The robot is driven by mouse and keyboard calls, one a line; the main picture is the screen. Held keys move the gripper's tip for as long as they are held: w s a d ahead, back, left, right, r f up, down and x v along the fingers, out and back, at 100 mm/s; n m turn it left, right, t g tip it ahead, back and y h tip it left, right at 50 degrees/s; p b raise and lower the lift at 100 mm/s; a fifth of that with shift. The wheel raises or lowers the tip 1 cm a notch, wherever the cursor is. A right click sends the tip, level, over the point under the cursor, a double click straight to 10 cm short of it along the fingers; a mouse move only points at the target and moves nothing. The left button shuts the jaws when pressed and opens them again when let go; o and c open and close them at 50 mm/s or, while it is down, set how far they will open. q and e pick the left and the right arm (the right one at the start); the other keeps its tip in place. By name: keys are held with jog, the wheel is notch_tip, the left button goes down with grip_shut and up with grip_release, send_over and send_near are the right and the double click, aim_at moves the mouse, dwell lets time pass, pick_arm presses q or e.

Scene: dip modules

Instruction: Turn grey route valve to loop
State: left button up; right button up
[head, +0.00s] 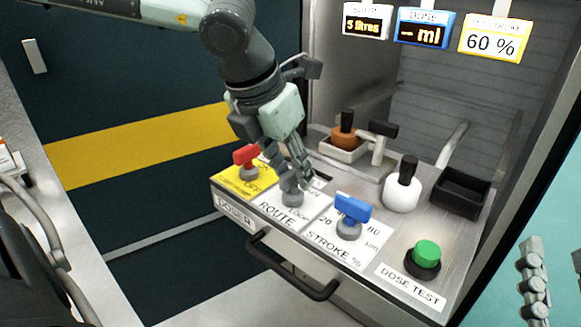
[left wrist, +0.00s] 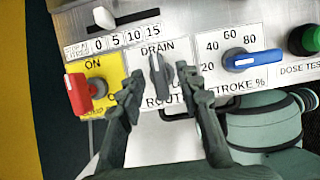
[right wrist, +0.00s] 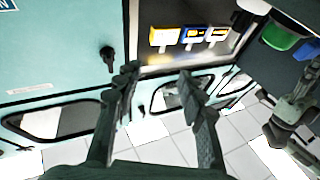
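The grey route valve (left wrist: 158,78) stands on a white plate marked DRAIN above and ROUTE below. In the left wrist view its handle points roughly up toward DRAIN, slightly tilted. My left gripper (left wrist: 160,86) is open, with one finger on each side of the handle; contact cannot be told. In the head view the left gripper (head: 293,186) comes down over the valve and hides most of it, leaving the grey base (head: 292,200) in sight. The LOOP label is mostly hidden. My right gripper (right wrist: 160,80) is open and empty, away from the panel.
A red valve (head: 246,157) on a yellow plate stands left of the route valve, and a blue stroke valve (head: 351,209) stands right. A green DOSE TEST button (head: 427,253) is farther right. A black drawer handle (head: 295,272) projects in front. A white-based lever (head: 402,190) stands behind.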

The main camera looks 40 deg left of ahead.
pick_arm(q)
jog(key=shift+c, duration=0.4)
grip_shut()
